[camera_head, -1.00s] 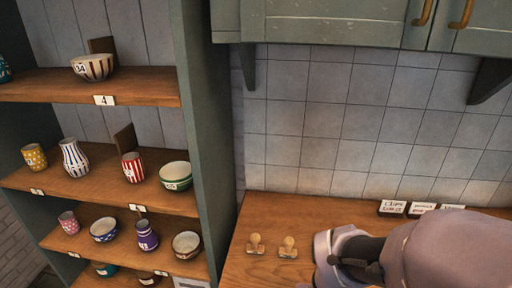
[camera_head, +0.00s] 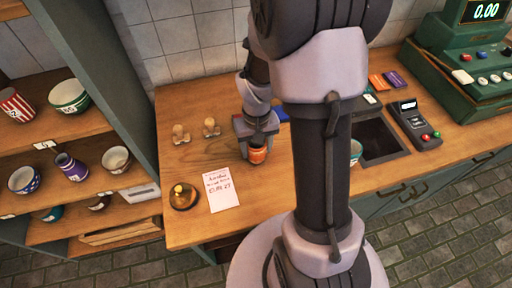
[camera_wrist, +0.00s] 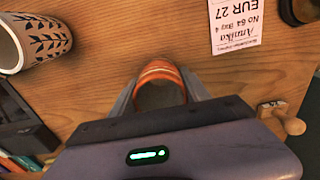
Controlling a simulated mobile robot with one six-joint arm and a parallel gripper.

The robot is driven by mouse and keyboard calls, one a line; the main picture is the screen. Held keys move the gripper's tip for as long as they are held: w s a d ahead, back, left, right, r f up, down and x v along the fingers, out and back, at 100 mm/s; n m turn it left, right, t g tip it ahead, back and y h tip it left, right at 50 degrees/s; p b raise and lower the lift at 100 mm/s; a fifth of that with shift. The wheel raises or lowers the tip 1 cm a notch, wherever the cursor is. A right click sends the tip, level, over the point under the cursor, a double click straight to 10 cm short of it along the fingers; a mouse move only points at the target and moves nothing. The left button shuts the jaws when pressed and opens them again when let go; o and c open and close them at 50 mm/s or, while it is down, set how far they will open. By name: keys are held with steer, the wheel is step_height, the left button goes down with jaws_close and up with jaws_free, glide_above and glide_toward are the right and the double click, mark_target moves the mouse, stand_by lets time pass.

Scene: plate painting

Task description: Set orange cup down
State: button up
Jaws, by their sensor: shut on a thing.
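The orange cup (camera_head: 257,155) with pale bands is held in my gripper (camera_head: 256,140) over the wooden counter, right of the paper note. In the wrist view the orange cup (camera_wrist: 161,80) shows its striped rim between the two fingers of my gripper (camera_wrist: 160,95). The gripper is shut on it. The cup looks upright and at or close to the counter top; I cannot tell whether its base touches.
A paper note (camera_head: 220,189), a brass bell (camera_head: 183,196) and two wooden stamps (camera_head: 180,133) (camera_head: 211,127) are on the counter. A leaf-patterned cup (camera_wrist: 32,38) lies near the left in the wrist view. A dark recess (camera_head: 377,140) and card terminal (camera_head: 414,122) are at right.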

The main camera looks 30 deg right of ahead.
steer(key=shift+s+f, duration=0.1)
steer(key=o, duration=1.6)
